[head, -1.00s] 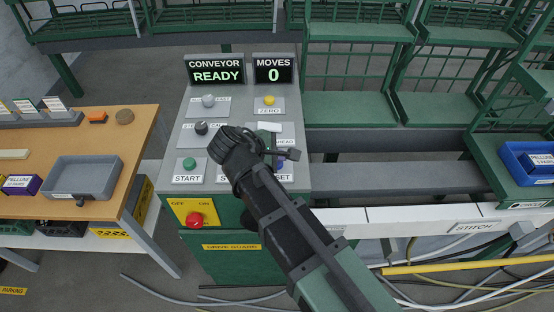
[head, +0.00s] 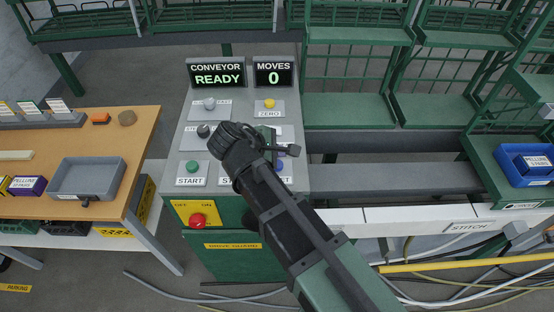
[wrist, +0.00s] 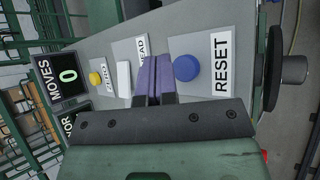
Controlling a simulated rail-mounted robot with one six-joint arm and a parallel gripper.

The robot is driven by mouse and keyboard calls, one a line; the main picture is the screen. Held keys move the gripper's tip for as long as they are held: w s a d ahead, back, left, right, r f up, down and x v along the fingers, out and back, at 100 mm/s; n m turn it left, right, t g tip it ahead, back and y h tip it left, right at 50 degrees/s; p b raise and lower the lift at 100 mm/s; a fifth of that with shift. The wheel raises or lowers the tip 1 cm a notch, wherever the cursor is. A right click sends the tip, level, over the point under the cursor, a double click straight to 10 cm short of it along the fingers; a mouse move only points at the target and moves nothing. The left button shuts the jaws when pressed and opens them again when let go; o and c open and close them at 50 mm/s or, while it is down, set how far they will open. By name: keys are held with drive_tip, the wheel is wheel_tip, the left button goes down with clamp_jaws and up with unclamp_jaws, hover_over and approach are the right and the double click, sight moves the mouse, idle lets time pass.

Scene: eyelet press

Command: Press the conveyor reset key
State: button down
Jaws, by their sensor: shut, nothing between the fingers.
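The reset key is a blue round button (wrist: 186,68) beside a white RESET label (wrist: 221,64) in the wrist view. In the head view my arm covers most of it, and only part of its label shows. My gripper (wrist: 153,62) is shut and empty, its two purple fingers together. In the wrist view the fingertips appear just left of the blue button; whether they touch the panel I cannot tell. In the head view my arm reaches over the conveyor control panel (head: 181,135), and its fingers are mostly hidden.
The panel also carries a yellow ZERO button (head: 269,104), a green START button (head: 192,166), grey and black knobs, and a white key (wrist: 124,78). Displays read CONVEYOR READY (head: 217,74) and MOVES 0 (head: 273,71). A wooden table (head: 140,130) stands left.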

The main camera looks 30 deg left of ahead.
wheel_tip(320, 180, up, 4)
drive_tip(key=p, duration=0.3)
drive_tip(key=shift+f, duration=0.1)
idle(0.6)
drive_tip(key=s+f+m+g, duration=0.1)
drive_tip(key=m, duration=0.1)
drive_tip(key=s+d+f+m+g, duration=0.1)
drive_tip(key=shift+s+d+m+y, duration=0.2)
drive_tip(key=shift+d+m+y, duration=0.1)
drive_tip(key=shift+m, duration=0.1)
drive_tip(key=w+d+f+m+g+y, duration=0.1)
drive_tip(key=d+m, duration=0.5)
drive_tip(key=d, duration=0.8)
drive_tip(key=w+d+f+m+g, duration=0.1)
drive_tip(key=w+d+m+g, duration=0.2)
drive_tip(key=d, duration=1.1)
drive_tip(key=w+d+f+m+g+y, duration=0.1)
drive_tip(key=w+d+m, duration=0.4)
drive_tip(key=d+m, duration=0.5)
drive_tip(key=d+g, duration=0.1)
drive_tip(key=d, duration=0.4)
drive_tip(key=shift+g+y, duration=0.3)
drive_tip(key=shift+w+a+f, duration=0.1)
drive_tip(key=shift+w, duration=0.05)
